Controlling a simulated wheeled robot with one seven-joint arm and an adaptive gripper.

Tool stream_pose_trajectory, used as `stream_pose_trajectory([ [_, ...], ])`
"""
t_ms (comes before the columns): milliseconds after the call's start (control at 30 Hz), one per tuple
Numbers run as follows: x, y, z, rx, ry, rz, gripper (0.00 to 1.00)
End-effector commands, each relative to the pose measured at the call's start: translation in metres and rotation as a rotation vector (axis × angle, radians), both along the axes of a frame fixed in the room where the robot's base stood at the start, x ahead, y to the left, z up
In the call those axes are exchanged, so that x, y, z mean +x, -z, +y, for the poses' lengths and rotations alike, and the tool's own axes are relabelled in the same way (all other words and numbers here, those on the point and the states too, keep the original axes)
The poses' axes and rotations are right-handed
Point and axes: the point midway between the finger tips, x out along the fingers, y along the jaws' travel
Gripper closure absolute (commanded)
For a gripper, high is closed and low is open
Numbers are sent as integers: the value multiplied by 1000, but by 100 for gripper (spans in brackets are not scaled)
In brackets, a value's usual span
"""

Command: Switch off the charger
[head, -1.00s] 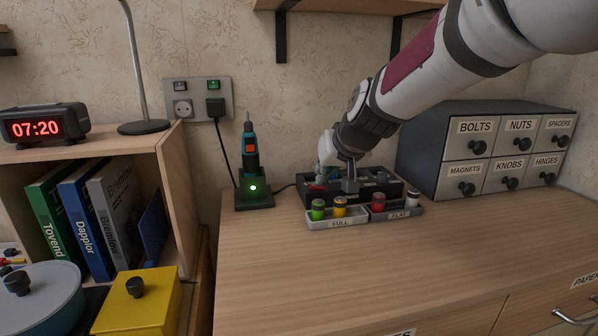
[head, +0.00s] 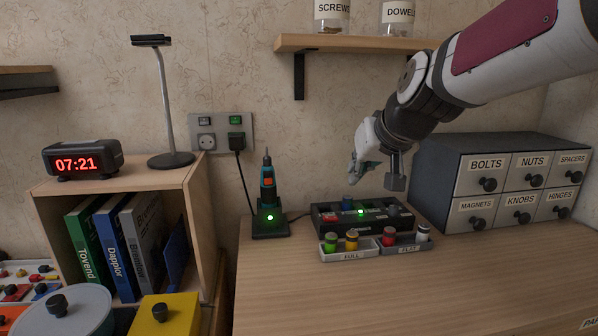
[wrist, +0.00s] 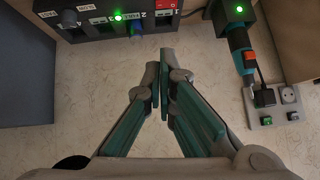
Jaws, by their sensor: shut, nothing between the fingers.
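A black charger box (head: 385,223) with several numbered bays sits on the wooden cabinet top. A green light glows on it, and a blue piece (head: 348,203) and a red piece (head: 329,219) show at its left part. In the wrist view the charger (wrist: 90,28) is at the top left, with its green light, the blue piece (wrist: 137,29) and the red piece (wrist: 167,7). My gripper (head: 357,178) is shut and empty, above and behind the charger, apart from it. In the wrist view its fingertips (wrist: 160,72) are together.
Trays marked FULL (head: 350,252) and FLAT (head: 405,247) hold colored batteries in front of the charger. A screwdriver (head: 267,185) stands in a green-lit dock at left. A wall plate (head: 222,133) has a plug and green-lit switch. Drawers (head: 500,180) stand right; a shelf (head: 350,43) hangs above.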

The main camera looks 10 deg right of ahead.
Motion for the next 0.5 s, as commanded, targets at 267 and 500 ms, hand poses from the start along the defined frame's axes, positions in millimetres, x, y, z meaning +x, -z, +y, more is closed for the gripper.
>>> stream_pose_trajectory([
  [267,0,0,0,0,0,0,100],
  [500,-3,-4,6,1,-3,4,100],
])
